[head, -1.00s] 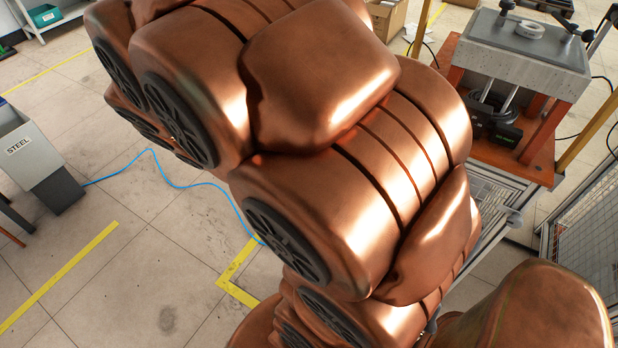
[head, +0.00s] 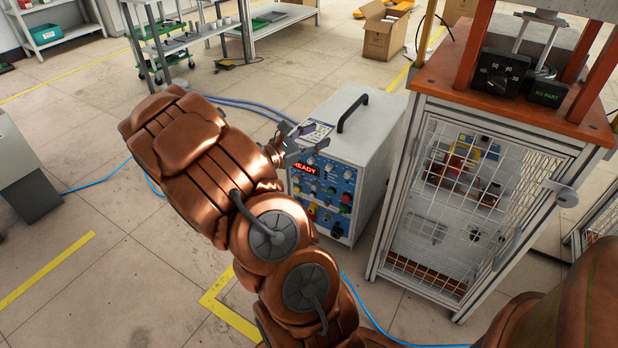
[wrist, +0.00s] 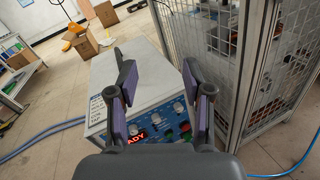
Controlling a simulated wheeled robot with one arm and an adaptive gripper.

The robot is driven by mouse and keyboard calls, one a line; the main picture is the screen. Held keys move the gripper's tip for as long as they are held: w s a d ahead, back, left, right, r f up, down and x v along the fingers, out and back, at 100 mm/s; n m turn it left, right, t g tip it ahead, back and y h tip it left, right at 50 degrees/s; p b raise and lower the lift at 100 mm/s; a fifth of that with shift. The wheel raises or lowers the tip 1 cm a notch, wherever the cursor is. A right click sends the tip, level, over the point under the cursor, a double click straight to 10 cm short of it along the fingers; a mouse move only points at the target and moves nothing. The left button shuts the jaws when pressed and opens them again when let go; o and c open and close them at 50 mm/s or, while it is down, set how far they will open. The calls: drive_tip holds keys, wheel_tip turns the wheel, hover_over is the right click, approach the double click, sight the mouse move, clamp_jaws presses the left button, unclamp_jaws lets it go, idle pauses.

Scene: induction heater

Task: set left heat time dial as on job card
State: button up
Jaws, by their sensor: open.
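The induction heater (head: 365,140) is a light grey box with a black top handle and a blue front panel. The panel (head: 325,190) carries a red READY display (head: 304,169), several dials and coloured buttons. My gripper (head: 300,140) is at the panel's upper left edge in the head view. In the wrist view my gripper (wrist: 158,100) is open and empty, its fingers in front of the panel (wrist: 150,128). I cannot tell which dial is the left heat time dial.
A caged cabinet (head: 455,215) with an orange top stands close to the heater's right. A cart (head: 185,40) and a cardboard box (head: 387,30) are behind. Blue hoses run along the floor.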

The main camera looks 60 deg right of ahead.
sight(310, 163)
drive_tip(key=w+d+f+n+t+b, duration=0.3)
drive_tip(key=w+f+n+b, duration=0.15)
drive_tip(key=f, duration=0.75)
drive_tip(key=w+d+f+n+t+b, duration=0.2)
drive_tip(key=w+f+n+t+b, duration=0.25)
drive_tip(key=f, duration=0.65)
drive_tip(key=shift+g+h, duration=0.35)
drive_tip(key=shift+h, duration=0.05)
drive_tip(key=shift+w+d+b, duration=0.25)
drive_tip(key=shift+d+b, duration=0.1)
drive_tip(key=shift+d, duration=0.95)
drive_tip(key=shift+w+d+b, duration=0.2)
drive_tip(key=shift+d+b, duration=0.15)
drive_tip(key=shift+d, duration=1)
drive_tip(key=shift+w+d+b, duration=0.25)
drive_tip(key=shift+d+b, duration=0.1)
drive_tip(key=shift+d, duration=0.95)
drive_tip(key=shift+f, duration=0.1)
clamp_jaws()
